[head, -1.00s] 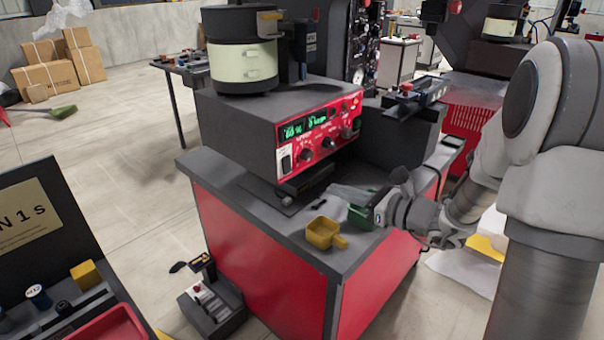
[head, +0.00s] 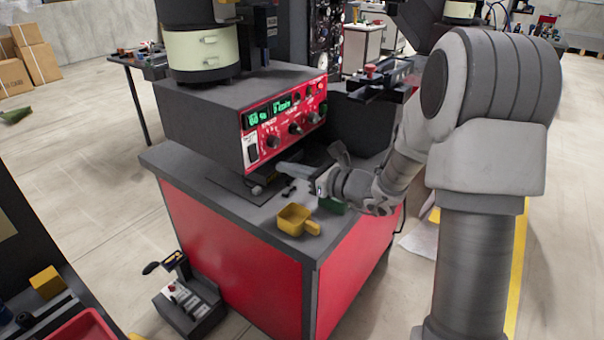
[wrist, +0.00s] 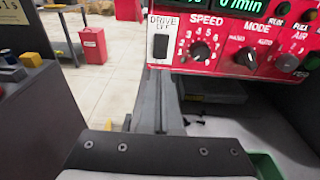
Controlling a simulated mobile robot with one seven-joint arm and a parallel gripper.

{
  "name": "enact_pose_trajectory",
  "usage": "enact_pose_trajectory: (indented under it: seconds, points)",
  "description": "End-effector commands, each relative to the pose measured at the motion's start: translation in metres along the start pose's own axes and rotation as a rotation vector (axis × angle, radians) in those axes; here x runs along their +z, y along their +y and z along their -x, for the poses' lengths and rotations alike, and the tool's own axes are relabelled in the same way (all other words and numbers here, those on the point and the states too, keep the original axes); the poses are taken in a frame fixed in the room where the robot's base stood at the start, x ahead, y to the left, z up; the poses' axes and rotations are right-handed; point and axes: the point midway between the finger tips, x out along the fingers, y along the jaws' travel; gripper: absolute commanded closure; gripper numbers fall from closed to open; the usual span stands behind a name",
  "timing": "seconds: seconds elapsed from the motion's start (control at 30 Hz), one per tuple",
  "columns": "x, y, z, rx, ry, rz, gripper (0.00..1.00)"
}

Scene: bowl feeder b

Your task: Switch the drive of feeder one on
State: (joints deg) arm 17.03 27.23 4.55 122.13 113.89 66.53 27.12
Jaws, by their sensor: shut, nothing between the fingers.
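The feeder's red control panel (head: 285,122) has green displays and knobs. At its left end is the drive switch (head: 253,153), a dark rocker on a white plate. In the wrist view the drive switch (wrist: 160,46) stands upright under a "DRIVE" label; I cannot tell its position for sure. My gripper (head: 280,167) is shut and empty, in front of the panel, lower than the switch and to its right in the head view. In the wrist view the shut fingers (wrist: 158,75) point at the panel's lower left, just under the switch, apparently without touching it.
Right of the switch are the speed knob (wrist: 201,52) and mode knob (wrist: 246,56). A yellow scoop (head: 296,220) and a green container (head: 332,206) stand on the bench below my wrist. The bowl (head: 200,50) sits on top of the feeder. A foot-level box (head: 190,300) stands left of the bench.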

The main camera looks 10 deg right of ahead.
Motion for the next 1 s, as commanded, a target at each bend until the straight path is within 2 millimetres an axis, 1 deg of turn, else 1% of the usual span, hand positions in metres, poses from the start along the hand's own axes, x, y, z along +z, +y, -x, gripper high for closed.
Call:
enact_pose_trajectory:
  seconds: [0.03, 0.2, 0.3, 0.4, 0.53, 1.0]
  points:
    - [-0.001, 0.002, -0.012, 0.004, -0.001, 0.000, 1.00]
    - [-0.001, 0.001, -0.045, 0.003, 0.000, 0.001, 1.00]
    - [-0.001, 0.001, -0.059, 0.002, -0.001, 0.001, 1.00]
    - [-0.001, 0.000, -0.068, 0.001, 0.000, 0.001, 1.00]
    - [0.000, 0.000, -0.073, 0.000, -0.001, 0.001, 1.00]
    - [-0.002, 0.000, -0.075, 0.000, -0.011, 0.000, 1.00]
